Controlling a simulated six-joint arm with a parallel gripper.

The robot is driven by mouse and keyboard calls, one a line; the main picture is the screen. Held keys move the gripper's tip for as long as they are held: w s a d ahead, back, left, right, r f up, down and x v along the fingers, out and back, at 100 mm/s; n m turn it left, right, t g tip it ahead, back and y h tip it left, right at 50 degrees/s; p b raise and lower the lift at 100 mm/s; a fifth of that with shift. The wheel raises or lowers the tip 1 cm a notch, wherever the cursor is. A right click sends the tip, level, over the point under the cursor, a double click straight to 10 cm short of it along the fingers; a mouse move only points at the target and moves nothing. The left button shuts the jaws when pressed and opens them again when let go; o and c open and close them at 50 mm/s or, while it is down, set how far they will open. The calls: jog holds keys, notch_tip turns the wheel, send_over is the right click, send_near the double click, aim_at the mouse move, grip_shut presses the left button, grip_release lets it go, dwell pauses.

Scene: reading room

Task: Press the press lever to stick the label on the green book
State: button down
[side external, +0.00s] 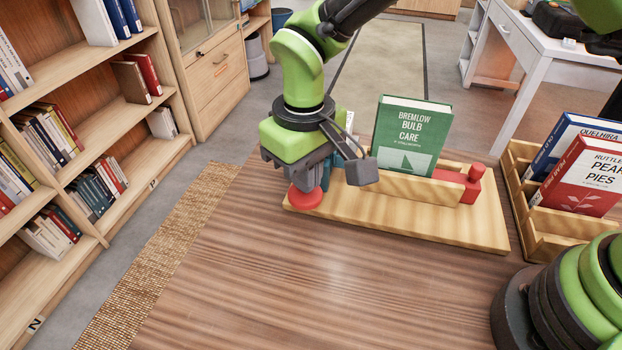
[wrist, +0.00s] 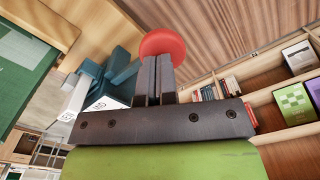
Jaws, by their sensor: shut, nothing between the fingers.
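The green book (side external: 412,130) stands upright in a wooden holder (side external: 430,222), its cover reading "Bremlow Bulb Care". Part of a green cover also shows at the left of the wrist view (wrist: 22,75). The round red knob of the press lever (side external: 305,199) is at the holder's left end; in the wrist view the red knob (wrist: 163,43) is at the fingertips. My gripper (side external: 306,186) is shut and empty, pointing down right over the knob; I cannot tell whether they touch. A blue-grey press part (wrist: 122,78) with a white label (wrist: 103,103) shows beside the fingers.
A red clamp piece (side external: 462,184) sits at the holder's right end. A wooden crate (side external: 545,226) with a blue book (side external: 575,138) and a red book (side external: 580,180) stands farther right. The table (side external: 300,290) is clear in front. Bookshelves (side external: 100,130) line the left.

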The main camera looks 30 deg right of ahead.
jog(key=shift+f, duration=1.85)
jog(key=shift+r, duration=4.55)
